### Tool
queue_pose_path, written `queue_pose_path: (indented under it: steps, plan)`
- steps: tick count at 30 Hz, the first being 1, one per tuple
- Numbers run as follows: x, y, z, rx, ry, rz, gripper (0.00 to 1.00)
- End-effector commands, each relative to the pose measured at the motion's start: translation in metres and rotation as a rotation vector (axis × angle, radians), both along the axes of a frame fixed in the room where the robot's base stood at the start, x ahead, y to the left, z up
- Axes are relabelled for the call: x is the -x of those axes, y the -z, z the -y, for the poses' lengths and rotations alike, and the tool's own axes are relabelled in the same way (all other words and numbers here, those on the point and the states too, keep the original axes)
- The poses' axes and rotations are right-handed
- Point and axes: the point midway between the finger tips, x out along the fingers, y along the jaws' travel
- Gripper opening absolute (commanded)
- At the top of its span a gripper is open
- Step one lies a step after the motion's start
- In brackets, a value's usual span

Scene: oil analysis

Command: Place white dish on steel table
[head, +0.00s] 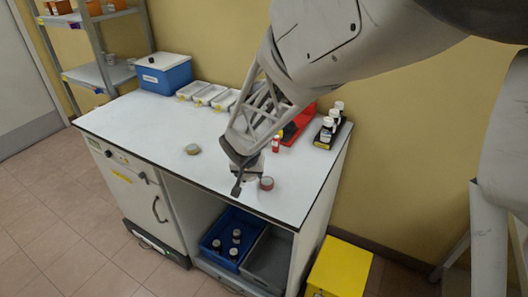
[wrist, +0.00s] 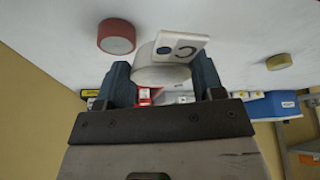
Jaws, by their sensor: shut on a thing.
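My gripper (head: 240,180) is low over the right half of the white-topped bench (head: 140,124). In the wrist view, my gripper (wrist: 163,80) is shut on the white dish (wrist: 160,74), a short round piece held between the two dark fingers. A white tag (wrist: 183,48) with a dark mark and a blue dot sits against the dish. In the head view the dish is mostly hidden by my gripper. I cannot tell whether it touches the bench top. No surface is clearly recognisable as a steel table.
A red-brown dish (head: 266,183) stands close right of my gripper, and an olive dish (head: 193,149) stands to the left. White trays (head: 210,94), a blue box (head: 165,73), a red tray (head: 297,124) and a bottle rack (head: 327,132) line the back. The left-front bench top is clear.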

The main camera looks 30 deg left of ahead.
Motion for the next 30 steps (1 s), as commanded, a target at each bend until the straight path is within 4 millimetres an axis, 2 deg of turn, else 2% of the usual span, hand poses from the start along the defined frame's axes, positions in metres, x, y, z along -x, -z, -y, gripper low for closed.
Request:
queue_pose_path:
  steps: [12, 30]
  plan:
    - [0.019, -0.002, 0.021, 0.000, -0.001, 0.000, 0.35]
    - [0.021, -0.002, 0.022, 0.001, -0.001, -0.001, 0.35]
